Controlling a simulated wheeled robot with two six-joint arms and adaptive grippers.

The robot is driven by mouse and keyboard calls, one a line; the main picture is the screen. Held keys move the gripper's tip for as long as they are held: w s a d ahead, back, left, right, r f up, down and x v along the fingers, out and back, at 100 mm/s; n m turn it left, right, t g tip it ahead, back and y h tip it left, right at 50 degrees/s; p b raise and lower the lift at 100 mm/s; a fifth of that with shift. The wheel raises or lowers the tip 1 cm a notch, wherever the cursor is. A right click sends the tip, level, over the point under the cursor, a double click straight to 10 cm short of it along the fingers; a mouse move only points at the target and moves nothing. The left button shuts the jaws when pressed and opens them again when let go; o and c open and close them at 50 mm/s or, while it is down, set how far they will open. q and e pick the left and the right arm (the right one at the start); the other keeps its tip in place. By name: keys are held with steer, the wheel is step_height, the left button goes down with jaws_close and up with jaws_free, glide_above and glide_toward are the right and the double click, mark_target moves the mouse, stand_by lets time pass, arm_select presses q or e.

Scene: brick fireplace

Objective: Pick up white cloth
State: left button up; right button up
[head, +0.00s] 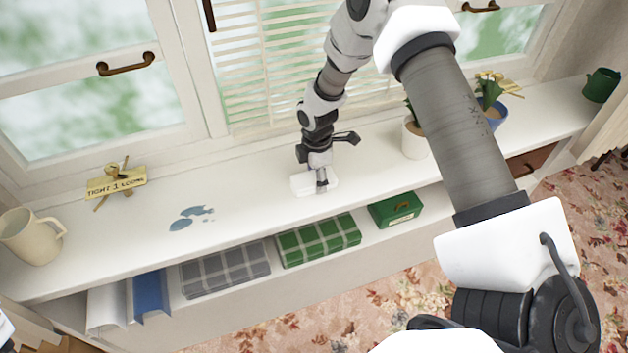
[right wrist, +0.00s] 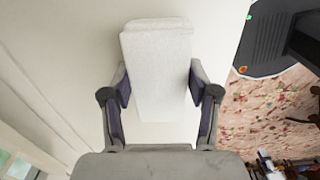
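The white cloth (head: 301,184) is a folded, block-like bundle at the front part of the white windowsill, near the middle of the head view. It also shows in the right wrist view (right wrist: 158,65), lying lengthwise between the fingers. My right gripper (head: 321,183) reaches down onto it from above. In the right wrist view its two dark pads (right wrist: 159,92) meet the cloth's left and right sides, so it looks shut on the cloth. I cannot clearly tell if the cloth rests on the sill or is slightly raised. My left gripper is not in view.
Blue spilled patches (head: 190,216) lie left of the cloth. A beige mug (head: 28,238) and a small sign (head: 116,185) stand farther left. Potted plants (head: 414,140) stand to the right. Folded checked blankets (head: 318,240) and a green box (head: 395,209) sit on the shelf below.

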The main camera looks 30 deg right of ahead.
steer(key=shift+c, duration=0.9)
steer(key=shift+w+r, duration=0.15)
steer(key=shift+r, duration=0.2)
steer(key=r, duration=0.1)
steer(key=b, duration=0.1)
steer(key=s+r, duration=0.1)
steer(key=shift+a+r, duration=0.3)
steer(key=s+a+r+b, duration=0.1)
steer(key=s+a, duration=0.7)
steer(key=s, duration=0.4)
steer(key=shift+a+r, duration=0.25)
steer(key=shift+a, duration=0.05)
steer(key=shift+s, duration=0.1)
